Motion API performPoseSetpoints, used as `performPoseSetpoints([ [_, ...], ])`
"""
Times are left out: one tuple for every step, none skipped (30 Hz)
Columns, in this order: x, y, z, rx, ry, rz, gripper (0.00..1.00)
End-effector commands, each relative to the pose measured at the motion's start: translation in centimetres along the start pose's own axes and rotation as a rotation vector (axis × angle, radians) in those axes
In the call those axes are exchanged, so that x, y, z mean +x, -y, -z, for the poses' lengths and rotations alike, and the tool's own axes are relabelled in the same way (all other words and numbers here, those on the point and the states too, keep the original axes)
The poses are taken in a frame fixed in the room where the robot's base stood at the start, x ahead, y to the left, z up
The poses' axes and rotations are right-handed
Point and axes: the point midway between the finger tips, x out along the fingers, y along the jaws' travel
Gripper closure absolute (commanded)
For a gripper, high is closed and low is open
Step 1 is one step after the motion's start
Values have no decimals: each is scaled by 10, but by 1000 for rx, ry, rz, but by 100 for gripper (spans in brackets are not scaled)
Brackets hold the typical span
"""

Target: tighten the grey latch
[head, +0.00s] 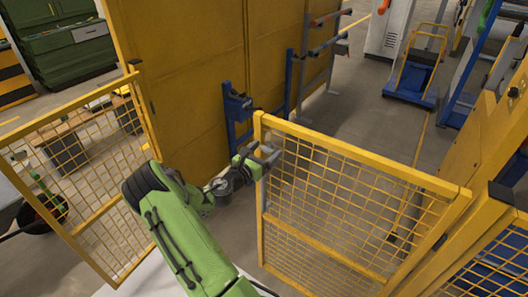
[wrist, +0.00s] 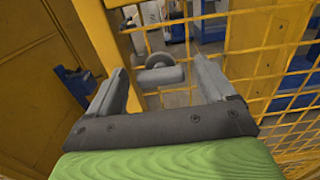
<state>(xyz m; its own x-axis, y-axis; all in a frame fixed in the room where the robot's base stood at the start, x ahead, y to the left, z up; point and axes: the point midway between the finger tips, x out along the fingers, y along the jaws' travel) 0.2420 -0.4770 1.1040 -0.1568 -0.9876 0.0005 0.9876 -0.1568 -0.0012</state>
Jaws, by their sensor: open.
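The grey latch (wrist: 160,76) shows in the wrist view as a rounded grey piece with a flat bar, on the yellow post of a mesh gate (head: 350,152). My gripper (wrist: 163,72) is open, with one grey finger on each side of the latch. Gaps show between the latch and both fingers, so it is not clamped. In the head view my gripper (head: 264,156) is at the upper left corner of the gate, and I cannot clearly tell the latch apart from the fingers there.
A second yellow mesh panel (head: 75,122) stands at the left. A tall yellow wall (head: 190,60) with a blue bracket (head: 238,108) stands behind the gate. A yellow frame (head: 490,150) closes the right side.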

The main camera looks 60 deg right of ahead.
Motion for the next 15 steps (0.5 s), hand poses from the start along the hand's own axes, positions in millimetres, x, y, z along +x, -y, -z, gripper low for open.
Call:
performPoseSetpoints([
  [0,0,0,0,0,0,17],
  [0,0,0,0,0,0,17],
  [0,0,0,0,0,0,23],
  [0,0,0,0,0,0,28],
  [0,0,0,1,0,0,32],
  [0,0,0,1,0,0,38],
  [0,0,0,1,0,0,43],
  [-1,0,0,1,0,0,48],
  [-1,0,0,1,0,0,54],
  [-1,0,0,1,0,0,58],
  [-1,0,0,1,0,0,63],
  [-1,0,0,1,0,0,69],
  [-1,0,0,1,0,0,73],
  [-1,0,0,1,0,0,73],
  [-1,0,0,2,0,0,73],
])
